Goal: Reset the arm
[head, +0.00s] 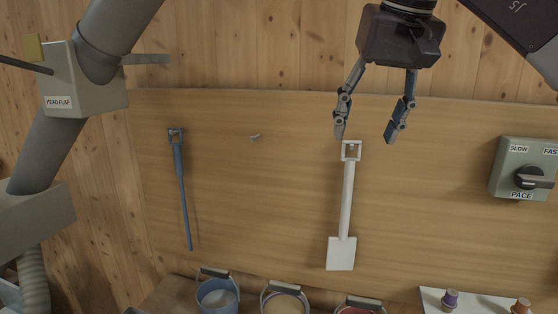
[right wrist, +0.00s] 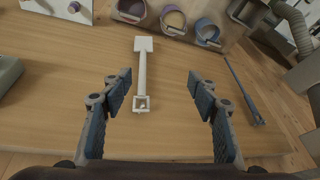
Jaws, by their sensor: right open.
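My right gripper (head: 368,134) hangs at the top of the head view, open and empty. Its two fingers are spread just above the handle end of a white shovel (head: 346,200), which is on the wooden board (head: 270,160). In the right wrist view the open fingers (right wrist: 160,108) stand on either side of the handle end of the white shovel (right wrist: 142,75), and nothing is between the pads. I cannot tell whether a fingertip touches the handle. My left gripper is not in view.
A blue tool (head: 182,190) is on the board at left. A grey box with a PACE knob (head: 515,168) is at right. Several buckets (head: 217,294) and a white tray (head: 475,302) with small pots line the bottom. A grey pipe with a HEAD FLAP box (head: 85,80) stands at left.

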